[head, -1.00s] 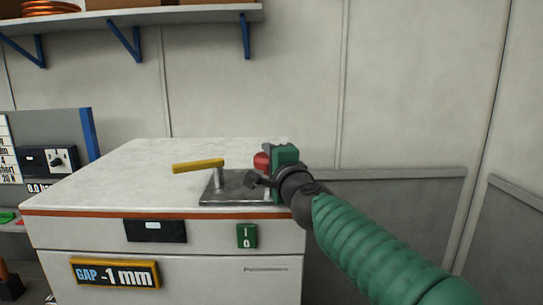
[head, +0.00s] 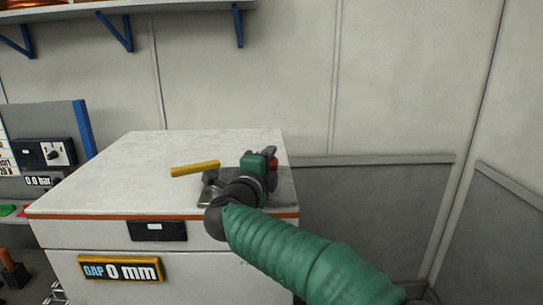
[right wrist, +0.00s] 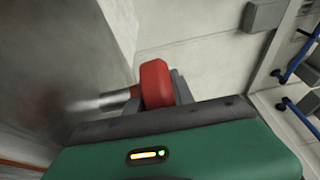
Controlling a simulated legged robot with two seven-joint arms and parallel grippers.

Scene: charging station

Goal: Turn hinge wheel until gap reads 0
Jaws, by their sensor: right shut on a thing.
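The hinge wheel shows as a red grip (head: 273,172) at the back right of a metal plate on the white cabinet (head: 110,175). In the right wrist view the red grip (right wrist: 156,82) sits on a shiny metal shaft. My right gripper (head: 268,170) is shut on it, with the red part between its grey fingers. My green and dark gripper and arm hide most of the plate. The gap display (head: 119,269) on the cabinet front reads 0 mm. My left gripper is not in view.
A pressure board (head: 50,140) stands at left and a shelf (head: 110,8) hangs above.

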